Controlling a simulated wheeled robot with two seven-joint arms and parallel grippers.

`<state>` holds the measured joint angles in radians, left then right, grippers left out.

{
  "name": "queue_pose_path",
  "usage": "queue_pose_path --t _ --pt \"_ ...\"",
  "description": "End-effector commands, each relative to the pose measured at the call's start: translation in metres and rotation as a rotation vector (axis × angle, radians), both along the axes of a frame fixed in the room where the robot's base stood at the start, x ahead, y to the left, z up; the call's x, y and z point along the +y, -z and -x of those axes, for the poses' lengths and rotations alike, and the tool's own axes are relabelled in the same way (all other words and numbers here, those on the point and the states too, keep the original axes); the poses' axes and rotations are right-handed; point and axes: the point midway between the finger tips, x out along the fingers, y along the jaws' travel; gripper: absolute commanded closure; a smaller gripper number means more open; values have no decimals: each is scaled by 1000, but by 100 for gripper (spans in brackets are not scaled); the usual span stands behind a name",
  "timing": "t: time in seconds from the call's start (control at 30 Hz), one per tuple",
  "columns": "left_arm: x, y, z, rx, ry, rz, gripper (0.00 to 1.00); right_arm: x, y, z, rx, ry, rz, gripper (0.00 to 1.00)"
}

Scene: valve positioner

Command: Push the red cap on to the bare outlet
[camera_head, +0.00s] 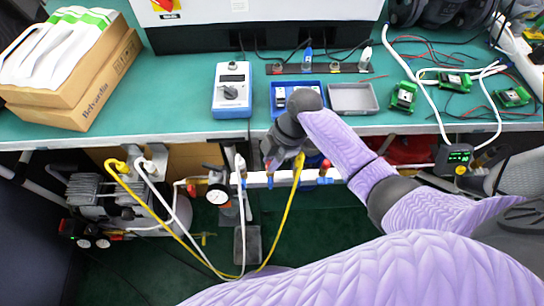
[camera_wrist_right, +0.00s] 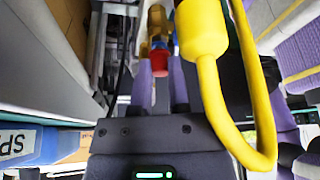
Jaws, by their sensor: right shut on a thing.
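My right gripper (camera_wrist_right: 160,85) is shut on the red cap (camera_wrist_right: 159,62), which shows between its two purple fingers in the right wrist view. A brass fitting (camera_wrist_right: 157,18), which looks like the outlet, lies just beyond the cap and in line with it. I cannot tell whether cap and fitting touch. In the head view my right gripper (camera_head: 270,158) points down at the white manifold bar (camera_head: 258,180) below the bench edge. There the gripper and arm hide the cap and the outlet. My left gripper is not in view.
A yellow hose (camera_wrist_right: 208,75) loops close beside the right gripper. White and yellow hoses (camera_head: 290,210) hang from the manifold. A pressure gauge (camera_head: 217,195) and a compressor (camera_head: 100,195) stand to the left. The bench (camera_head: 180,110) holds trays and a meter above.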

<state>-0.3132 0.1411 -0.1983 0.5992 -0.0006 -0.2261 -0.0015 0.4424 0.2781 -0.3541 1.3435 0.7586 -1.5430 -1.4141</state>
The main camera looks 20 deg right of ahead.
Motion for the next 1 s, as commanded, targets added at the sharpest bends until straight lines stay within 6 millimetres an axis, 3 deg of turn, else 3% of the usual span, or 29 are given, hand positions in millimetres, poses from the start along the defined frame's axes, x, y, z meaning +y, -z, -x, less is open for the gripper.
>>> queue_pose_path --t 0.47,0.5,0.67,0.9,1.0 --pt "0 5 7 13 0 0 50 0 8 0 0 0 0 100" --pt "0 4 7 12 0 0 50 0 7 0 0 0 0 71" --pt "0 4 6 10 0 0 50 0 7 0 0 0 0 38" --pt "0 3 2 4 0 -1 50 -1 5 0 -1 0 0 38" --pt "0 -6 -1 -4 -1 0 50 -6 -11 -1 -3 1 1 38"
